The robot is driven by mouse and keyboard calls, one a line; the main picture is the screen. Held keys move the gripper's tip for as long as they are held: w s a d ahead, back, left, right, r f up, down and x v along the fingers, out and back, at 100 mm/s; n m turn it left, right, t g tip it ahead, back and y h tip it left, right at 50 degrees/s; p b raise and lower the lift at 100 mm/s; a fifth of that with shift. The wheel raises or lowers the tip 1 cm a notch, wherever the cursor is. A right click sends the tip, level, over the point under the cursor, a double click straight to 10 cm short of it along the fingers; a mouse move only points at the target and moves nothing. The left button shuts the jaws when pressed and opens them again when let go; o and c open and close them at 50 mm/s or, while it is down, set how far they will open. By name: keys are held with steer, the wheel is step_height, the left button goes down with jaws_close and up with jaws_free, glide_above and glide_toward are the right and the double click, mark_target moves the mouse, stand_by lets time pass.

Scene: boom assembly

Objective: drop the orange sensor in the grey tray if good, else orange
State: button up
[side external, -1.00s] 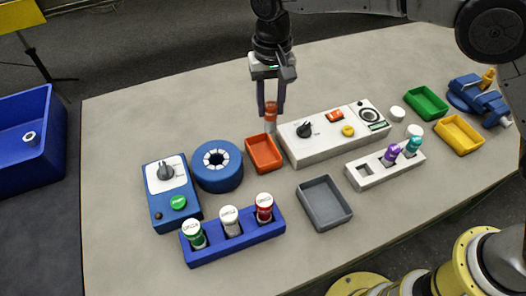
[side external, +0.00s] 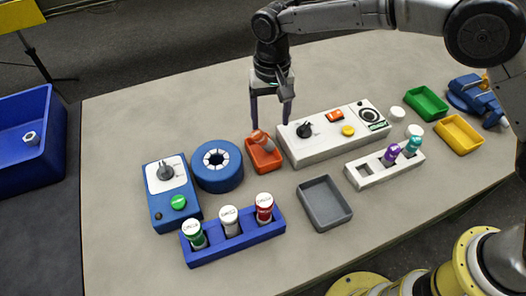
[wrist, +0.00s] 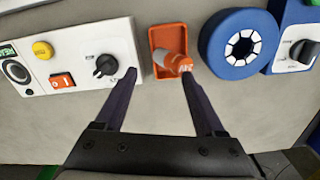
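The orange sensor (side external: 262,140), a small cylinder with an orange cap and a pale body, lies tilted in the orange tray (side external: 270,165). The grey tray (side external: 325,204) stands empty at the front middle of the table.
A white panel (side external: 313,149) with a knob and buttons stands right of the orange tray; a blue ring (side external: 217,182) stands left. A blue rack (side external: 234,244) holds three capped sensors in front. A white rack (side external: 365,176) holds purple and teal ones. Bare table lies behind.

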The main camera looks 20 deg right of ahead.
step_height(320, 180, up, 14)
stand_by(0.7)
steer(key=shift+f, duration=0.1)
